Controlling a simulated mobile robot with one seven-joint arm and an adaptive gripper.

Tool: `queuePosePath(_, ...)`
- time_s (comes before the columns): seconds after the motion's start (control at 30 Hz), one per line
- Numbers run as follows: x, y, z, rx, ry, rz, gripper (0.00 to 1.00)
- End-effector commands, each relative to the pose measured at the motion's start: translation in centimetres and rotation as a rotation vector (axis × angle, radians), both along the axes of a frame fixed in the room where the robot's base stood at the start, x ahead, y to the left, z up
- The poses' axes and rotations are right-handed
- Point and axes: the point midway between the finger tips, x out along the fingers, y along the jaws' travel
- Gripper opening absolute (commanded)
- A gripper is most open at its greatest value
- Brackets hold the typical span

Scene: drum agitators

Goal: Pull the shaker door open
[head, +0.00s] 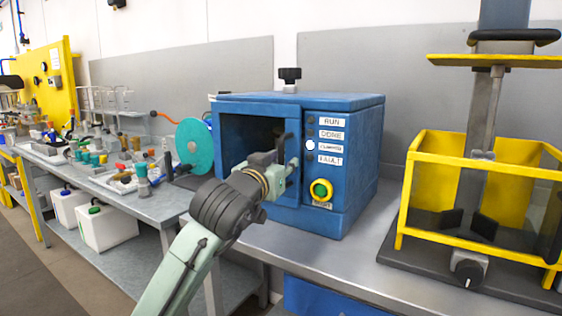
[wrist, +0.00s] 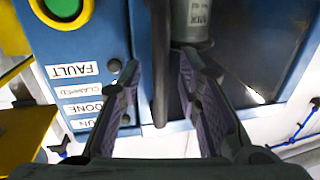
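The shaker is a blue box (head: 344,110) on the grey bench. Its door (head: 233,130) is a blue frame around a dark window or opening on the left of the front, and it looks flush with the box. A dark upright handle (wrist: 160,95) stands by the door's edge beside the control panel; in the head view my arm partly covers the door and handle. My gripper (wrist: 158,65) is open, with one finger on each side of the handle. Gaps show beside the handle, and I cannot tell whether either finger touches it.
The control panel has labels and a green button in a yellow ring (head: 321,190). A grey labelled cylinder (wrist: 192,20) shows close to the handle. A teal disc (head: 194,146) stands left of the box. A yellow-guarded machine (head: 428,150) stands to the right.

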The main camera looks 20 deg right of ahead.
Motion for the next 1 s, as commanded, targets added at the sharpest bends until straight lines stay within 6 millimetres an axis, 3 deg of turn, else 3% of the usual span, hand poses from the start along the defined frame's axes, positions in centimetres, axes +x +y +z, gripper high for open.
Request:
queuePosePath(0.27, 0.12, -0.09, -0.03, 0.000, 0.000, 0.000, 0.31)
queuePosePath(0.73, 0.10, -0.06, -0.02, 0.000, 0.000, 0.000, 0.00)
queuePosePath(1.0, 0.10, -0.06, -0.02, 0.000, 0.000, 0.000, 0.00)
